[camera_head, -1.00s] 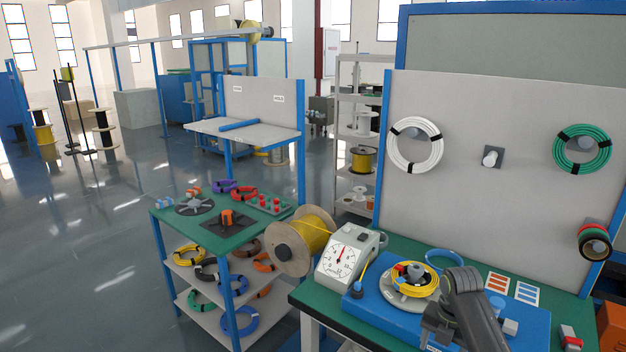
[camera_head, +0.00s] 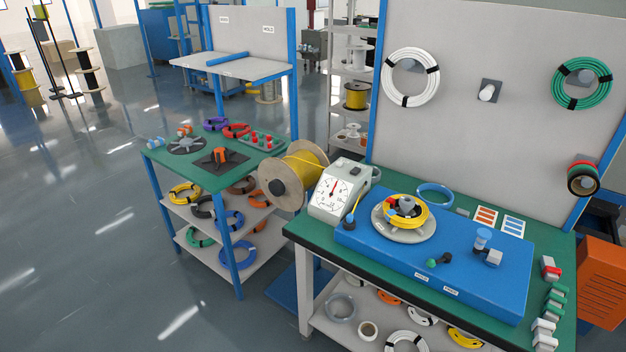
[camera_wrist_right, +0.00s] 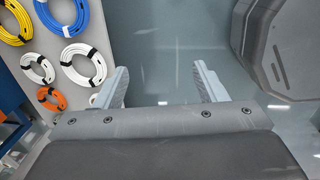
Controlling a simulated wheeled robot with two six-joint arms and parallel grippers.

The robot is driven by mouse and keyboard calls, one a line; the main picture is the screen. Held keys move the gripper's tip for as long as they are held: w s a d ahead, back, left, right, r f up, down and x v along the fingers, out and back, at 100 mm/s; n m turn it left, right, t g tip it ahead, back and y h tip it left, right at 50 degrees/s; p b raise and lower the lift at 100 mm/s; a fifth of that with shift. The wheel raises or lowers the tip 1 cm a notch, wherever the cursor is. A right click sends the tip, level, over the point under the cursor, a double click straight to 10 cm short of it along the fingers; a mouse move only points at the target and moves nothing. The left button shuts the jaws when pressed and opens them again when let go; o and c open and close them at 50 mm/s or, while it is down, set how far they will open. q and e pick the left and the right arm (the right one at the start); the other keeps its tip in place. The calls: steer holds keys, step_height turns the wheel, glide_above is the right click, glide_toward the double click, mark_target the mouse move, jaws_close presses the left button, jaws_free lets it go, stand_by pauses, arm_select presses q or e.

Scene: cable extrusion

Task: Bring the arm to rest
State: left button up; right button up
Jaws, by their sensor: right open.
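My right gripper (camera_wrist_right: 158,88) shows in the right wrist view with its two fingers spread apart. Nothing is between them; grey floor lies beyond. Neither arm shows in the head view now. In the head view, a yellow cable coil (camera_head: 410,212) sits on the round grey turntable (camera_head: 403,234) on top of the blue machine base (camera_head: 450,262). My left gripper is in neither current view.
A dial gauge box (camera_head: 336,190) and a wooden spool of yellow cable (camera_head: 287,176) stand left of the blue base. The green workbench (camera_head: 318,240) carries small connectors at right. A smaller cart (camera_head: 210,176) stands left. Open floor (camera_head: 100,240) lies left of the cart.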

steer(key=s+f+m, duration=0.3)
steer(key=s+m, duration=0.1)
steer(key=s, duration=0.6)
steer(key=s+a+f+m, duration=0.1)
steer(key=s+f+m, duration=0.3)
steer(key=s, duration=0.6)
steer(key=s+a+f+m, duration=0.1)
steer(key=s+f+m, duration=0.2)
steer(key=s, duration=0.7)
steer(key=shift+a+f+m+t, duration=0.2)
steer(key=shift+f+m+t, duration=0.1)
steer(key=shift+m, duration=0.1)
